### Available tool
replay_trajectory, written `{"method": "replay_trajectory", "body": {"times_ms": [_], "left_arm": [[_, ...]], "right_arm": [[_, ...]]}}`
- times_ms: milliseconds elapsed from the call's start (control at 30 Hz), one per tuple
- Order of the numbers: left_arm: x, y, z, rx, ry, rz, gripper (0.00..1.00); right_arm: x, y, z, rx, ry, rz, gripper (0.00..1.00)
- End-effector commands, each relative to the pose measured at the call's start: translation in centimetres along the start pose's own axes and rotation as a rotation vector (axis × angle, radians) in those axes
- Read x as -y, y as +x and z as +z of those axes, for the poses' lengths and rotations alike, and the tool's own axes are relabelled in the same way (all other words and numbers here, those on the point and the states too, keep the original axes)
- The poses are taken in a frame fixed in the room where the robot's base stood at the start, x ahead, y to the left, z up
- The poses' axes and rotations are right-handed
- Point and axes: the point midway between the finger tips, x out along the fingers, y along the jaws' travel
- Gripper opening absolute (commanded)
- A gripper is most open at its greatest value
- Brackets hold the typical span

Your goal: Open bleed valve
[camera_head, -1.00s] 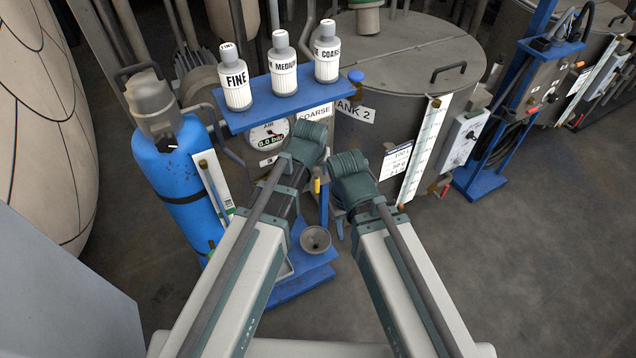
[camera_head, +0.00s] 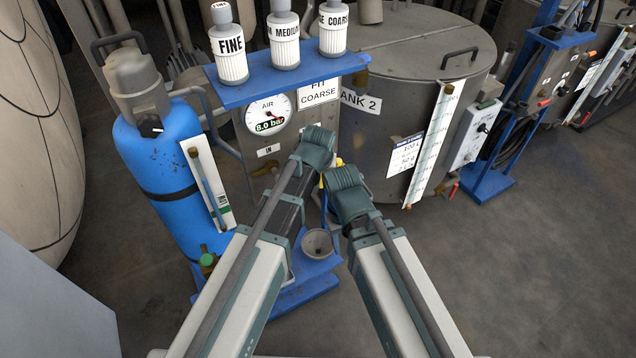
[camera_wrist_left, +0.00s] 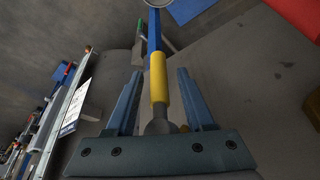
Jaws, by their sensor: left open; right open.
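A yellow handle sleeve on a blue bar (camera_wrist_left: 155,30) shows in the left wrist view; the yellow sleeve (camera_wrist_left: 158,78) is between the open fingers of my left gripper (camera_wrist_left: 159,74), with a gap on each side. In the head view a bit of yellow (camera_head: 322,182) shows between the ends of my arms. My left arm's end (camera_head: 316,148) and my right gripper (camera_head: 348,192) are in front of the filter stand; their fingers are mostly hidden there. I see no label naming the bleed valve. A grey funnel (camera_head: 317,243) lies below the yellow part.
The blue shelf (camera_head: 290,82) carries FINE, MEDIUM and COARSE bottles. An air gauge (camera_head: 270,112) below it seems to read 8.0 bar. A blue cylinder (camera_head: 165,170) stands left; the grey tank (camera_head: 420,60) stands behind right. The floor at right is clear.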

Motion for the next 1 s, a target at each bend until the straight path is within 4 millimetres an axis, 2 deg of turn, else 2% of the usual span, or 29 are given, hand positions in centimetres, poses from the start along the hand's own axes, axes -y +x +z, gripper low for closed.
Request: {"method": "replay_trajectory", "body": {"times_ms": [67, 367, 667, 1000], "left_arm": [[-0.16, 0.8, 0.13, 0.0, 0.0, 0.0, 0.53], [-0.21, 0.75, 0.09, 0.0, 0.001, 0.0, 0.53], [-0.21, 0.75, 0.09, 0.0, 0.001, 0.0, 0.01], [-0.2, 0.76, 0.09, 0.0, 0.001, 0.0, 0.0]], "right_arm": [[0.07, 0.78, -0.04, 0.0, 0.0, 0.0, 0.5], [0.07, 0.72, -0.04, 0.0, 0.0, 0.0, 0.5], [0.07, 0.73, -0.04, 0.0, 0.0, 0.0, 0.5], [0.07, 0.73, -0.04, 0.0, 0.0, 0.0, 0.5]]}}
